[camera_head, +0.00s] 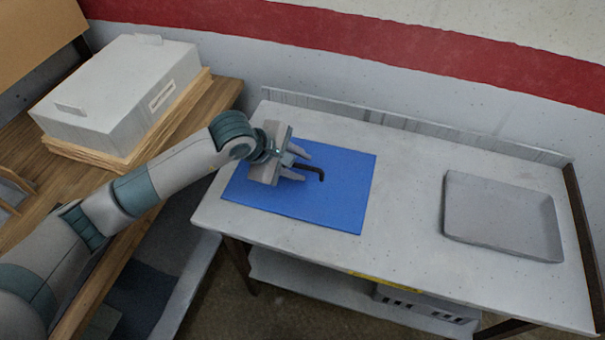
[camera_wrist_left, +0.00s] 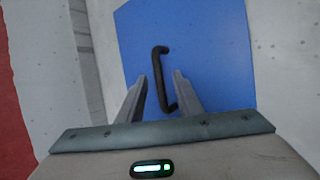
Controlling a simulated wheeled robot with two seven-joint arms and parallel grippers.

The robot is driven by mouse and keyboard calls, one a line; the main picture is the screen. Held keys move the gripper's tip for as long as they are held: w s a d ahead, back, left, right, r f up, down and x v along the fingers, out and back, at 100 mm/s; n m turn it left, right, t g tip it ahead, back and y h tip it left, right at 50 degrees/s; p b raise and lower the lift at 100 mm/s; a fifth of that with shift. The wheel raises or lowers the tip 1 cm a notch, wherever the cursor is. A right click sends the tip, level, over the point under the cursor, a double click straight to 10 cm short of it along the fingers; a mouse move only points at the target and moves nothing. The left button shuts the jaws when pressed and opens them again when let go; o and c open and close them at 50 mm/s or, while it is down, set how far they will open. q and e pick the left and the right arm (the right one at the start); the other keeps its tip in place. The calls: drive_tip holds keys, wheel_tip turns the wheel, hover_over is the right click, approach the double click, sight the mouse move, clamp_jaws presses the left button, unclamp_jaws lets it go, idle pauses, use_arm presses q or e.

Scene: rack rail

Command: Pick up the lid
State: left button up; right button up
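A flat blue panel (camera_head: 345,195) lies on the grey table; I cannot tell whether it is the lid or a mat. A dark bent bar, like a handle (camera_head: 318,172), is on it; I cannot tell if it is fixed. My left gripper (camera_head: 305,166) is over the panel with its fingers apart. In the left wrist view the bar (camera_wrist_left: 158,65) runs between the open fingers (camera_wrist_left: 160,76), with gaps on both sides at the tips. The gripper hides part of the bar in the head view. My right gripper is not in view.
A grey shallow tray (camera_head: 500,215) sits at the table's right. A grey box (camera_head: 120,90) with tabs stands on a wooden bench at the left. A low raised edge (camera_head: 400,118) runs along the table's back. The table between panel and tray is clear.

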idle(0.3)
use_arm(q)
clamp_jaws()
idle(1.3)
